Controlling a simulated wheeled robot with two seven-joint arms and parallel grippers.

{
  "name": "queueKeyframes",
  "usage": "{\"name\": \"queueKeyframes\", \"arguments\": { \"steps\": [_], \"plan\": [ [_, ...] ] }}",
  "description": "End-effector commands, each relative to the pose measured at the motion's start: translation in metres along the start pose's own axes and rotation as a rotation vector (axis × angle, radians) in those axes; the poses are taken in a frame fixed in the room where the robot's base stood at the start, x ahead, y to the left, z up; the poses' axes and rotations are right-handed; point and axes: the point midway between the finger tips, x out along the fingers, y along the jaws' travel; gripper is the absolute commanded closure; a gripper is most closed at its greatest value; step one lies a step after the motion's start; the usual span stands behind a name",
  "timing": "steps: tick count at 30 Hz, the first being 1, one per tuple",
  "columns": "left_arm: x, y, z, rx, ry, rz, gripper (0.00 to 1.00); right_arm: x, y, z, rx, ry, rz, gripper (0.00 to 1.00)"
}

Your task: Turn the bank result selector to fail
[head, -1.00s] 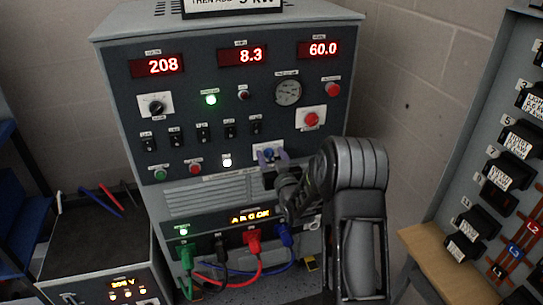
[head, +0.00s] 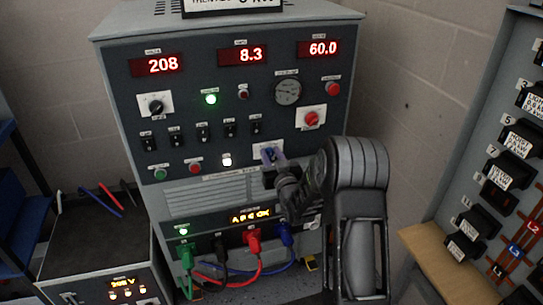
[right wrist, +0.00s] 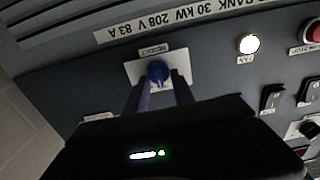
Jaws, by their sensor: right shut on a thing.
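The bank result selector is a small blue knob (right wrist: 158,72) on a white plate (right wrist: 178,62) low on the dark panel of the load bank. My right gripper (head: 270,157) is at the knob, and its two purple fingers are shut on the sides of it in the right wrist view (right wrist: 158,88). The plate's label is too small to read. My left gripper is not in view.
The load bank panel (head: 235,105) carries lit red displays, a gauge (head: 287,92), red buttons and several black switches. Coloured cables (head: 255,262) plug in below. A breaker panel (head: 500,170) stands at right, a dark-topped box (head: 90,235) at left.

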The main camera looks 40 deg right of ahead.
Motion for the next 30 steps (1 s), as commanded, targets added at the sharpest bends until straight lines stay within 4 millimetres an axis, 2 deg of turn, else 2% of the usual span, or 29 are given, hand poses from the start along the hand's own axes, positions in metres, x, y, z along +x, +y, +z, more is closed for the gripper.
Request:
{"name": "queueKeyframes", "arguments": {
  "steps": [11,30],
  "plan": [
    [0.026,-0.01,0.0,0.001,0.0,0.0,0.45,0.0,0.003,0.004,0.131,0.003,0.002,1.0],
    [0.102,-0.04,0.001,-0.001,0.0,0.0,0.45,0.0,0.007,0.007,0.639,0.002,0.0,1.0]
  ]
}}
